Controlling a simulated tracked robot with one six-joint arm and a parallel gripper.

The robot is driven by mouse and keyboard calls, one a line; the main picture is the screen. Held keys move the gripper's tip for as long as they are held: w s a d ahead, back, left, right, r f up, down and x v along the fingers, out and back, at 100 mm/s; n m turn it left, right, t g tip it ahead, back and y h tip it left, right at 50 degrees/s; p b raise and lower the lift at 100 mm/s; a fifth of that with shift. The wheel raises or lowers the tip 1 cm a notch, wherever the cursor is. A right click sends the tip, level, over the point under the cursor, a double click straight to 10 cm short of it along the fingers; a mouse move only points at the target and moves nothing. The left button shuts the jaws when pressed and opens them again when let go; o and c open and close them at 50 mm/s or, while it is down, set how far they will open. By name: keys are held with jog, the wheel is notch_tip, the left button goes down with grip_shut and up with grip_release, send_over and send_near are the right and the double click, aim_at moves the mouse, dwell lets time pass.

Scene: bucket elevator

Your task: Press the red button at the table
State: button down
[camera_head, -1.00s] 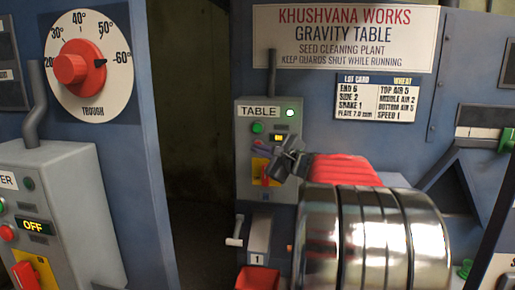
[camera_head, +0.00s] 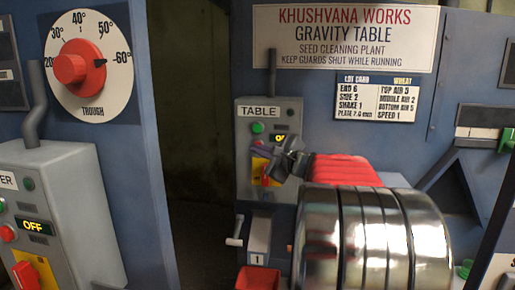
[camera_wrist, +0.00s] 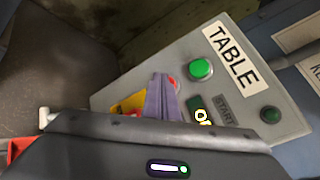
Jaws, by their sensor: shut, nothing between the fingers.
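The grey TABLE control box (camera_head: 241,120) stands on the blue wall in the head view, and it also shows tilted in the wrist view (camera_wrist: 150,72). The red button (camera_wrist: 174,81) shows only as a red sliver behind my fingers in the wrist view. My gripper (camera_wrist: 160,84) is shut and empty, with its purple-grey fingertips over the button. I cannot tell whether they touch it. The green button (camera_wrist: 201,69) sits beside it. The display (camera_wrist: 202,117) reads O, the rest hidden. The box's lamp (camera_wrist: 270,114) is dark.
A yellow plate with a red handle (camera_head: 266,179) sits low on the box, partly behind my gripper. Another grey box with an OFF display (camera_head: 34,226) stands at left. A red bin (camera_head: 258,280) is below the TABLE box. A dark gap (camera_head: 200,130) lies between the blue panels.

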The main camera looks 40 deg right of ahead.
jog(key=shift+s+a, duration=0.35)
jog(key=shift+a, duration=0.15)
jog(key=s+a, duration=0.1)
jog(key=a, duration=0.1)
jog(key=s+a, duration=0.2)
dwell(0.7)
dwell(0.7)
